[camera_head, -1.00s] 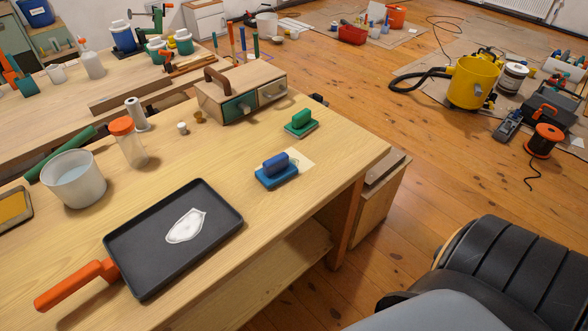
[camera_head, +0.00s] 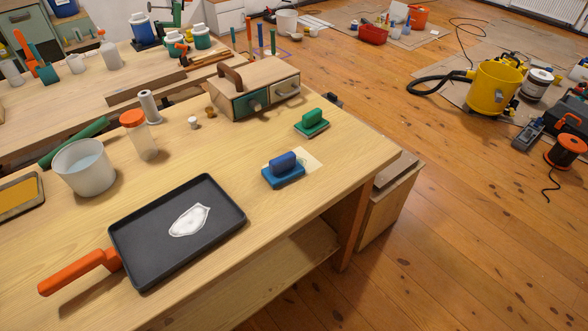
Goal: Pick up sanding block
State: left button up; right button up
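Two block-shaped tools with handles are on the wooden workbench (camera_head: 240,155). The blue block (camera_head: 284,171) sits partly on a pale sheet of paper (camera_head: 311,160) near the bench's right front side. The green block (camera_head: 312,122) sits behind it, close to the right edge. I cannot tell for certain which one is the sanding block; the paper under the blue one may be sandpaper. Neither of my grippers shows in the head view.
A black tray (camera_head: 127,242) with an orange handle and a white patch lies at the front. A white bucket (camera_head: 84,168), an orange-capped jar (camera_head: 143,138) and a wooden drawer box (camera_head: 222,101) stand behind. Floor right of the bench is open; a yellow vacuum (camera_head: 492,90) stands farther off.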

aim_at(282, 170)
jog(key=i+l, duration=0.15)
jog(key=l, duration=0.15)
jog(key=i+l+u, duration=0.15)
jog(key=l, duration=0.2)
jog(key=i+l, duration=0.1)
jog(key=l, duration=0.2)
jog(key=i+l+u, duration=0.15)
jog(key=l, duration=0.55)
jog(key=i+u, duration=0.05)
